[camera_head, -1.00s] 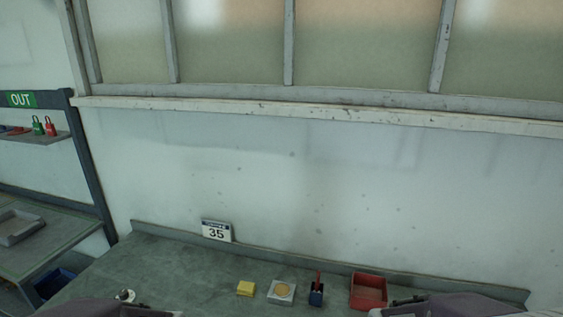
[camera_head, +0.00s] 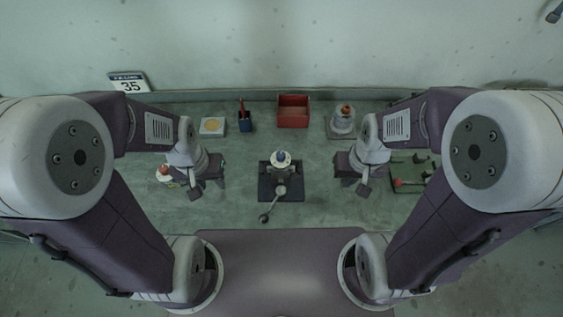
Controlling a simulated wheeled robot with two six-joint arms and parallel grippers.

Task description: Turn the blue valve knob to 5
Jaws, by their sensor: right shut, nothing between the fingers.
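The valve stands on a black base plate (camera_head: 265,190) in the middle of the bench. On it is a pale round dial with a small blue knob (camera_head: 281,156) at its centre. A grey lever with a dark ball end (camera_head: 265,217) reaches toward me from the valve. The dial's numbers are too small to read. My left gripper (camera_head: 195,190) hangs over the bench left of the valve, apart from it; its jaw state is unclear. My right gripper (camera_head: 363,190) is to the right of the valve, also apart from it, shut and empty.
Along the back are a grey block with a yellow disc (camera_head: 212,126), a blue holder (camera_head: 246,124), a red bin (camera_head: 293,113) and an orange-topped fitting (camera_head: 343,119). A small red-and-white item (camera_head: 163,171) sits by my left gripper.

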